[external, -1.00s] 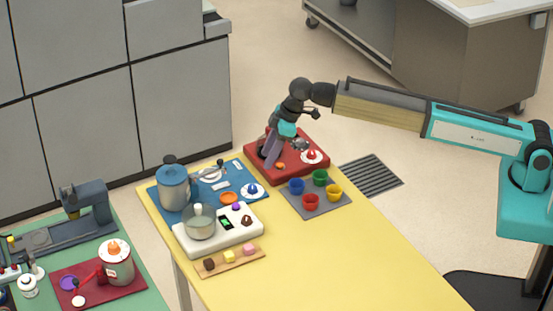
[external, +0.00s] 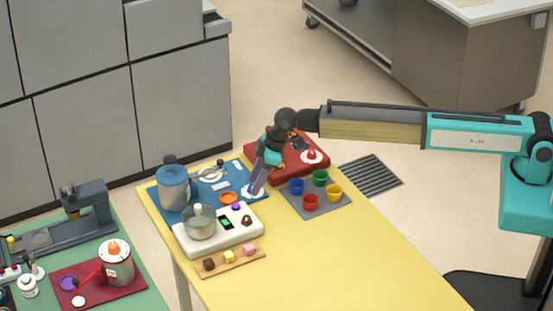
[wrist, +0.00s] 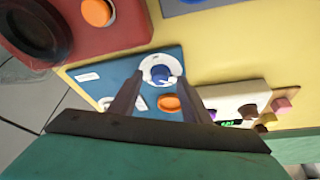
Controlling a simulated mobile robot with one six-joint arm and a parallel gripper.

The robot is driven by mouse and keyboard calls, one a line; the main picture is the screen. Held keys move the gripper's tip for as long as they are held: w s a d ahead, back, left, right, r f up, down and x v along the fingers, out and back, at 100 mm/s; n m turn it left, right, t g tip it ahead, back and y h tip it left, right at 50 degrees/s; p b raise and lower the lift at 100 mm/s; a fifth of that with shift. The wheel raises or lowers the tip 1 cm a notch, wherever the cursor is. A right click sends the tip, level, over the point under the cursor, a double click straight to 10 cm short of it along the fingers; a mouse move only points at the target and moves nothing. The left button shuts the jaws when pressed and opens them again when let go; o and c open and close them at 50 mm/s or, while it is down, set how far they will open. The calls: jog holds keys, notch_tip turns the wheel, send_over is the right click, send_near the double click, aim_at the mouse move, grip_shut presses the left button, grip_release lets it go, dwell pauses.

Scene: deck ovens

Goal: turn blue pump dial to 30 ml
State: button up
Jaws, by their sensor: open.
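The blue pump dial (wrist: 160,72) is a blue knob on a white round plate on the blue board (wrist: 172,58). In the wrist view a small white mark shows at its lower right; the scale is too small to read. My gripper (wrist: 160,84) is open, with its two fingers on either side of the dial in that view. I cannot tell whether they touch it. In the external view my gripper (external: 254,188) points down at the white dial plate (external: 256,195) and hides most of the knob. The blue pump canister (external: 173,190) stands at the board's left.
An orange disc (wrist: 169,103) lies close to the dial. A white unit (external: 240,233) with a glass pot is in front. The red board (external: 312,170) with a red dial is behind, and several coloured cups stand on a grey mat (external: 318,208). The yellow table's right front is clear.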

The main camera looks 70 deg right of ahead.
jog(key=shift+w+a+f, duration=0.1)
jog(key=shift+w+f, duration=0.05)
jog(key=shift+f, duration=0.2)
jog(key=c, duration=1)
jog(key=shift+m+b, duration=0.3)
jog(key=shift+a+f+m+h+b, duration=0.15)
jog(key=shift+m+h+b, duration=0.5)
jog(key=shift+m, duration=0.35)
jog(key=shift+a+m+h+b, duration=0.1)
jog(key=shift+m+h+b, duration=0.5)
jog(key=shift+m, duration=0.65)
jog(key=shift+a+m+h+b, duration=0.1)
jog(key=shift+m+h+b, duration=0.15)
jog(key=shift+m+b, duration=0.75)
jog(key=shift+r+m, duration=0.2)
jog(key=shift+m, duration=0.25)
